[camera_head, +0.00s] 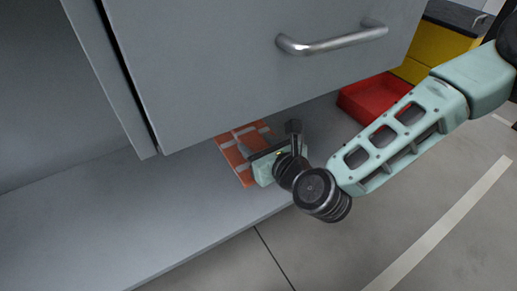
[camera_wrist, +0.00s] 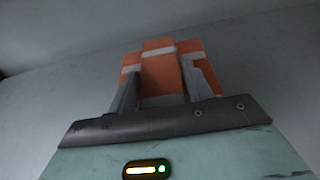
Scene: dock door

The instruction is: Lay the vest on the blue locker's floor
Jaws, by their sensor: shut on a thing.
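The vest (camera_head: 232,158) is a folded orange bundle with pale stripes. It is below the lower edge of a grey panel, over a grey shelf-like surface (camera_head: 150,215). My gripper (camera_head: 254,154) is shut on the vest, reaching in from the right. In the wrist view the vest (camera_wrist: 160,60) sits between the two fingers of my gripper (camera_wrist: 166,86), in front of a plain grey surface. I cannot tell whether the vest touches the surface under it. Nothing in view is clearly blue, so I cannot tell which part is the blue locker.
A grey panel (camera_head: 220,75) with a metal bar handle (camera_head: 335,42) hangs close above my gripper. A red bin (camera_head: 372,98) and a yellow bin (camera_head: 440,42) with a dark top stand at the right. The concrete floor (camera_head: 400,220) in front is clear, with a pale painted line.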

